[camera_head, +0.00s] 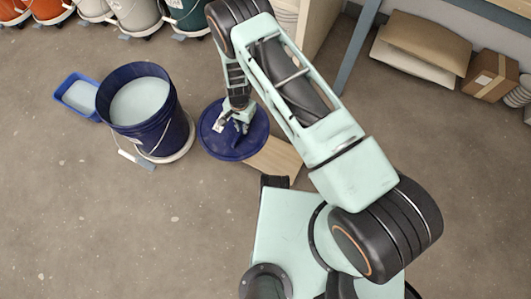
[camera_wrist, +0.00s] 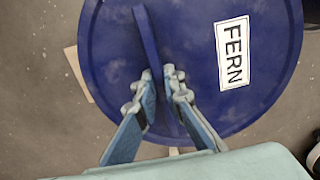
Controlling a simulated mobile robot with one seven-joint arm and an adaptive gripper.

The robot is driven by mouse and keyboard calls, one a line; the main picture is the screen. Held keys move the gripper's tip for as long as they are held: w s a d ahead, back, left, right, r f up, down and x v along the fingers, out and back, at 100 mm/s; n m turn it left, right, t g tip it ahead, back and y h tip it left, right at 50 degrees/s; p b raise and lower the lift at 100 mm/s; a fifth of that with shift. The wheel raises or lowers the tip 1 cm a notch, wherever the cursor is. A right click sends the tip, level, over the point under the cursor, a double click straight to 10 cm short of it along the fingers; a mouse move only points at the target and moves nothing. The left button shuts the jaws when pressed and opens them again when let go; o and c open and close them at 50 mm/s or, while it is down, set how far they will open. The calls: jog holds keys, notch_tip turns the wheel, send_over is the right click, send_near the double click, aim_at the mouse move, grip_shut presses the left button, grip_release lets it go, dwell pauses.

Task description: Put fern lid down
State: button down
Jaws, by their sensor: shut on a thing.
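The fern lid (camera_head: 225,147) is a round, dark blue disc to the right of the open blue bucket (camera_head: 155,133) in the head view. In the wrist view the lid (camera_wrist: 108,60) has a white label (camera_wrist: 234,54) reading FERN and a raised straight blue handle (camera_wrist: 147,40). My gripper (camera_wrist: 159,82) is shut on this handle, one finger on each side. In the head view my gripper (camera_head: 241,126) is over the lid's middle. The lid overlaps part of a wooden board (camera_head: 277,158); I cannot tell whether it touches it.
The open bucket holds pale glaze and stands on a white wheeled base (camera_head: 184,150). A small blue tub (camera_head: 80,96) is left of it. Several buckets line the top left. The lower-left floor is clear.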

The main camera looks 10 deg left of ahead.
aim_at(241, 140)
jog(key=s+f, duration=0.1)
jog(key=f, duration=0.1)
jog(key=s+f, duration=0.1)
jog(key=f, duration=0.1)
jog(key=s+f, duration=0.1)
jog(key=shift+s+a+f+b, duration=0.2)
jog(key=shift+a+f+b, duration=0.1)
jog(key=shift+f, duration=0.1)
jog(key=shift+s+d+f, duration=0.1)
jog(key=shift+d+f, duration=0.05)
jog(key=shift+f, duration=0.15)
jog(key=w+d+f+b, duration=0.1)
jog(key=d+f, duration=0.2)
jog(key=d, duration=0.1)
jog(key=w+d+f+b, duration=0.1)
jog(key=d+f+b, duration=0.1)
jog(key=d+f, duration=0.1)
jog(key=w+d+f+b, duration=0.1)
jog(key=d+f, duration=0.2)
jog(key=d, duration=0.2)
jog(key=shift+w+d, duration=0.15)
jog(key=shift+d, duration=0.05)
jog(key=shift+d+f+b, duration=0.25)
jog(key=shift+f+b, duration=0.1)
jog(key=shift+w+d+f+b, duration=0.15)
jog(key=shift+f+b, duration=0.45)
jog(key=shift+f, duration=1)
jog(key=shift+f, duration=0.1)
